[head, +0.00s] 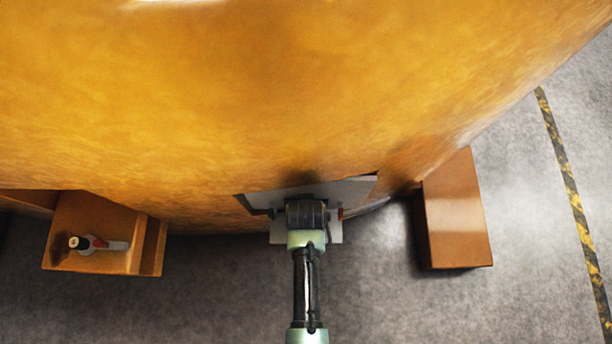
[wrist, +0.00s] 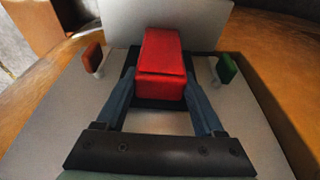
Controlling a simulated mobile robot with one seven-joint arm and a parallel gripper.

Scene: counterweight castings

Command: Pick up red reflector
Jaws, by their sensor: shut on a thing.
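In the wrist view a red reflector (wrist: 161,60), a bright red block, sits between the fingers of my gripper (wrist: 160,85). The fingers are shut on its two sides. A grey plate (wrist: 60,122) lies under and around it, and an upright grey panel rises behind. In the head view my gripper (head: 306,205) is at the lower edge of the big orange casting, by the grey plate (head: 345,190). My own wrist hides the red reflector there. I cannot tell whether the reflector touches the plate.
A small orange-red tab (wrist: 91,57) and a green tab (wrist: 227,68) stand on either side of the reflector. Grey floor is clear in front.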

